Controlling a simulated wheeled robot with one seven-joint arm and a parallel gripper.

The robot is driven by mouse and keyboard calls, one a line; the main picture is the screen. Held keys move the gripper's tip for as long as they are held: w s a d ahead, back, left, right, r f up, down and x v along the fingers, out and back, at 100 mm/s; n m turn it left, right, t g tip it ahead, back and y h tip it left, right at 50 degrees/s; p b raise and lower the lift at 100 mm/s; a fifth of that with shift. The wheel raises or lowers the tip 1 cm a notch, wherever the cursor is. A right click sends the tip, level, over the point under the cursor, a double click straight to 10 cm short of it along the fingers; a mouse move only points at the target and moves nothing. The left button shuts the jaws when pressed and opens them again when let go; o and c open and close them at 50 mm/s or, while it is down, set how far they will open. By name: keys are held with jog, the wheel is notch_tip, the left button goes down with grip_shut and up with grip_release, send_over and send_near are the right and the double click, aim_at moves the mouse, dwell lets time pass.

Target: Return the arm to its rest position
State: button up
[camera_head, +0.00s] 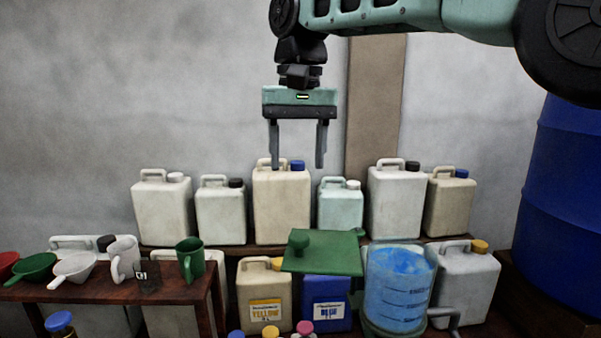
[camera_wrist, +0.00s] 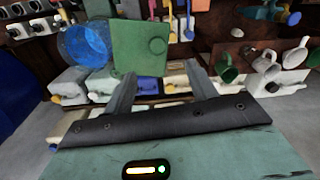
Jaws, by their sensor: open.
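My gripper (camera_head: 297,160) hangs pointing down from my arm at the upper middle of the head view. Its two fingers are apart with nothing between them. In front of the shelf canisters, it overlaps the top of a cream canister (camera_head: 281,208) with a blue cap; I cannot tell the distance between them. In the wrist view the two fingers of my gripper (camera_wrist: 160,85) are spread and empty, with canisters and a green lid (camera_wrist: 136,48) beyond them.
Several canisters line the shelf. Below stand a clear vat of blue liquid (camera_head: 398,285), the green lid (camera_head: 322,252), and yellow (camera_head: 263,295) and blue (camera_head: 326,300) labelled canisters. A side table (camera_head: 105,291) holds mugs and scoops. A blue barrel (camera_head: 562,200) stands right. The wall above the canisters is clear at left.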

jog(key=s+d+f+n+b, duration=0.1)
jog(key=s+d+f+b, duration=0.2)
jog(key=s+f, duration=0.6)
jog(key=s+d+f+n+b, duration=0.2)
jog(key=s+d+f+b, duration=0.1)
jog(key=s+d+f, duration=0.4)
jog(key=s+d+f+n+b, duration=0.2)
jog(key=s+d+f, duration=0.3)
jog(key=s+f, duration=0.7)
notch_tip(320, 180, down, 5)
jog(key=shift+s+r+b, duration=0.1)
jog(key=shift+s+b, duration=0.05)
jog(key=shift+b, duration=0.65)
jog(key=shift+a, duration=0.1)
